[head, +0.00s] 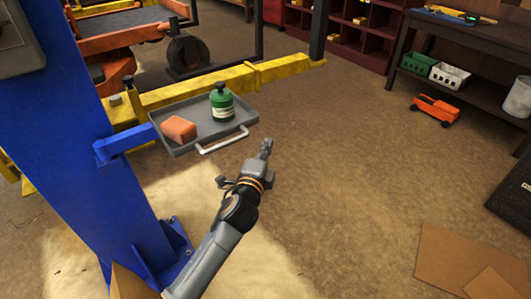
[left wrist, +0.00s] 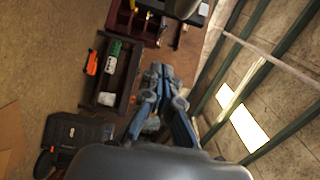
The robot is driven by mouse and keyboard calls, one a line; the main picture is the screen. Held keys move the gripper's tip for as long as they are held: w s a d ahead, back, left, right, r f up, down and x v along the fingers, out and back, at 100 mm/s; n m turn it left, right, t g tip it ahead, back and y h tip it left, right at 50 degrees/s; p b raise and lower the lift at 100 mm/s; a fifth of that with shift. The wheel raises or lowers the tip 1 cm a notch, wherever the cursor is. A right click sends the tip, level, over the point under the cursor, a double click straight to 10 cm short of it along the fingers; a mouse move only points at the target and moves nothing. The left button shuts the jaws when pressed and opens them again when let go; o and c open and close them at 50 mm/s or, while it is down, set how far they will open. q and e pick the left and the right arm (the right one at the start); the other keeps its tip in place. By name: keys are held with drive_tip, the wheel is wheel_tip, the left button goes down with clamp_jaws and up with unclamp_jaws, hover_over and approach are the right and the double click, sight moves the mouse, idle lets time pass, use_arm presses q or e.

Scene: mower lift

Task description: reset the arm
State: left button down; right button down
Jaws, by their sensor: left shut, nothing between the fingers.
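My left arm comes up from the bottom of the head view, and my left gripper (head: 265,149) is out over the floor, just right of and below the grey tray's handle. It is shut and empty, with its fingers together. In the left wrist view the gripper (left wrist: 160,75) shows its fingers closed, with the workshop behind it. My right gripper is in neither view.
A grey tray (head: 240,104) on the blue lift post (head: 75,120) holds an orange block (head: 178,129) and a green bottle (head: 222,102). Yellow lift arms (head: 205,83) run behind. A workbench (head: 470,75) stands right. The middle floor is clear.

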use_arm(q)
drive_tip(key=s+a+f+n+g+y, duration=0.1)
drive_tip(key=s+a+f+n+g, duration=0.4)
drive_tip(key=f, duration=0.9)
drive_tip(key=s+a+f+n+g+y, duration=0.1)
drive_tip(key=s+a+f, duration=0.2)
drive_tip(key=s+f, duration=0.7)
drive_tip(key=s+a+f+n+g+y, duration=0.1)
drive_tip(key=s+a+f+n+g, duration=0.25)
drive_tip(key=f, duration=1.35)
drive_tip(key=s+a+f+n+g, duration=0.2)
drive_tip(key=s+f, duration=0.4)
drive_tip(key=s, duration=0.6)
drive_tip(key=s+a+f+n+g+y, duration=0.1)
drive_tip(key=s+a+f+n, duration=0.3)
drive_tip(key=s, duration=0.9)
drive_tip(key=s+a+f+n+g, duration=0.3)
drive_tip(key=s+a+f, duration=0.3)
drive_tip(key=s, duration=0.7)
wheel_tip(320, 180, down, 2)
drive_tip(key=shift+s+g+y+p, duration=0.25)
drive_tip(key=shift+g+y+p, duration=0.1)
drive_tip(key=shift+g, duration=0.1)
drive_tip(key=shift+a, duration=0.1)
